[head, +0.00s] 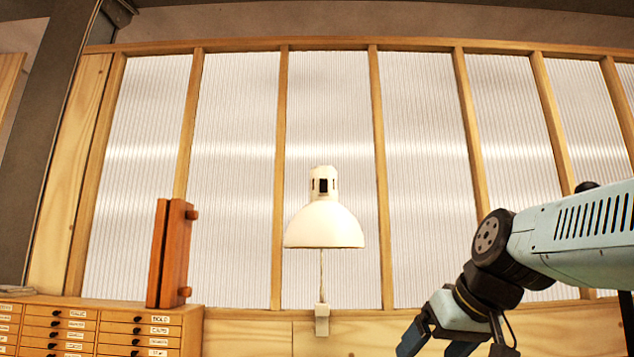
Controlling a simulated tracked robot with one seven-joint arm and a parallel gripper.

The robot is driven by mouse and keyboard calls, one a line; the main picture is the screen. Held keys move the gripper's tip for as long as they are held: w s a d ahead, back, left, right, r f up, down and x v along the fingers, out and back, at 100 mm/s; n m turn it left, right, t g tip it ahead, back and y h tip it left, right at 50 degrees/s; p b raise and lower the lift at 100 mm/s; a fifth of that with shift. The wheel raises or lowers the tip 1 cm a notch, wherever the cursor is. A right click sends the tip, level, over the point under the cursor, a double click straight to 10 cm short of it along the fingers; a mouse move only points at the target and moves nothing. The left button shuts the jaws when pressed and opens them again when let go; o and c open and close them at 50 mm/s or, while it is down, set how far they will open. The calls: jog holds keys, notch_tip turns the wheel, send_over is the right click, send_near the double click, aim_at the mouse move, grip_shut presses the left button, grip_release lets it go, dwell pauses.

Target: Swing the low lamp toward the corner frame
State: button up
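A cream lamp (324,223) with a dome shade and a slotted neck stands in the middle of the head view. Its shade faces down, and a thin rod runs below it to a small pale clamp (322,318) at the ledge. A dark upright post (50,150) with a wooden post beside it stands at the left; I cannot tell if this is the corner frame. My gripper (437,348) is at the lower right, pointing down and left, apart from the lamp. Its fingertips are partly cut off by the bottom edge, so its opening is unclear.
A wooden cabinet (110,328) with several labelled drawers stands at lower left. A reddish-brown wooden piece (173,252) with knobs stands upright on it. A wood-framed translucent panel wall (428,150) fills the back. The space between lamp and upright piece looks clear.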

jog(key=shift+o, duration=0.9)
jog(key=w+a+r+n+t+y, duration=0.1)
jog(key=w+r, duration=0.3)
jog(key=r, duration=0.5)
jog(key=w+a+r+n+t+y, duration=0.1)
jog(key=w+a+r+n+y, duration=0.1)
jog(key=w+r, duration=0.3)
notch_tip(320, 180, up, 4)
jog(key=shift+w+a+r+t+y, duration=0.25)
jog(key=shift+a+t+y, duration=0.15)
jog(key=shift+a+y, duration=0.35)
notch_tip(320, 180, up, 15)
jog(key=n+t+y, duration=0.2)
jog(key=n+y, duration=0.1)
jog(key=y, duration=0.1)
send_over(323, 205)
jog(key=shift+r, duration=0.15)
jog(key=shift+c, duration=0.4)
